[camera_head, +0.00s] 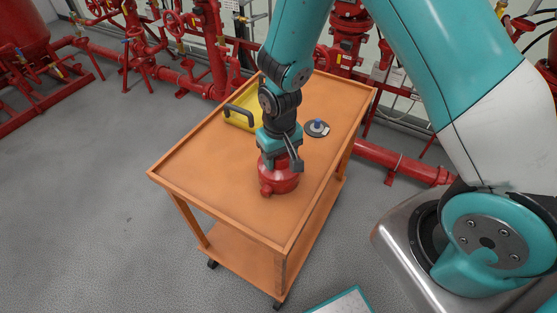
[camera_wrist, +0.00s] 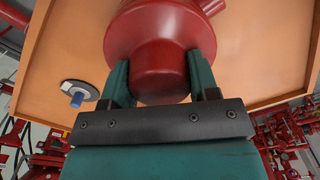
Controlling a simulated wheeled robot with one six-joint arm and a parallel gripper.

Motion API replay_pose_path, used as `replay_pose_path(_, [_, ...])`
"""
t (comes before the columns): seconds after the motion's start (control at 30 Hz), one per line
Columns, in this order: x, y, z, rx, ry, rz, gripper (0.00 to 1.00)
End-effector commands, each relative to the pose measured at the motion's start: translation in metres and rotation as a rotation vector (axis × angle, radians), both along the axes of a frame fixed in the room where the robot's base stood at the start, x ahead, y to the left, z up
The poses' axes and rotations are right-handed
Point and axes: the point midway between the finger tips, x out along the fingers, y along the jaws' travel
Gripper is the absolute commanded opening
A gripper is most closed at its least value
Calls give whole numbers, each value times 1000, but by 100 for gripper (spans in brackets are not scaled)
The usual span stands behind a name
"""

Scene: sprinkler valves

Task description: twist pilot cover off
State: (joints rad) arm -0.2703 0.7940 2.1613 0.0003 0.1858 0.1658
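A red valve body (camera_head: 278,178) stands upright on the orange cart top. In the wrist view its wide red body (camera_wrist: 160,28) is at the top, with a narrower round red pilot cover (camera_wrist: 160,72) facing the camera. My gripper (camera_head: 279,152) is directly above the valve, pointing down, and hides most of its top. In the wrist view the two teal fingers of my gripper (camera_wrist: 161,78) lie close against opposite sides of the cover, with no clear gap. The fingertips' far ends are partly hidden by the red body.
The orange cart (camera_head: 190,178) has a raised rim. A yellow case (camera_head: 237,120) with a dark handle lies behind the valve to the left. A dark disc with a blue knob (camera_head: 317,127) lies to the right. Red pipework (camera_head: 185,80) stands behind. The cart's front left is clear.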

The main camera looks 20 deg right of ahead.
Motion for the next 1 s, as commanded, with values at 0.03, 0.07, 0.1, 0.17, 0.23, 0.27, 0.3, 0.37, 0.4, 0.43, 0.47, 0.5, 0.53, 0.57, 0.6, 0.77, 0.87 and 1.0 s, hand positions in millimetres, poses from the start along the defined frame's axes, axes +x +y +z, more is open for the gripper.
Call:
replay_pose_path(0.03, [0,0,0,0,0,0,28])
replay_pose_path(0.07, [0,0,0,1,0,1,28])
replay_pose_path(0.1, [0,0,0,1,0,11,28])
replay_pose_path(0.17, [0,0,1,1,0,57,28])
replay_pose_path(0.23, [0,0,1,1,0,141,28])
replay_pose_path(0.27, [0,0,1,1,0,176,28])
replay_pose_path(0.3, [0,0,1,1,1,218,28])
replay_pose_path(0.37, [0,0,1,1,1,261,28])
replay_pose_path(0.4, [0,0,1,1,1,277,28])
replay_pose_path(0.43, [0,0,0,1,1,283,28])
replay_pose_path(0.47, [0,0,0,1,1,284,28])
replay_pose_path(0.5, [0,0,0,1,1,284,28])
replay_pose_path(0.53, [0,0,0,1,1,283,28])
replay_pose_path(0.57, [0,0,0,1,1,283,28])
replay_pose_path(0.6, [0,0,0,1,1,283,28])
replay_pose_path(0.77, [-1,0,1,1,2,362,28])
replay_pose_path(0.87, [-1,0,1,0,3,480,28])
replay_pose_path(1.0, [-1,0,0,0,4,562,28])
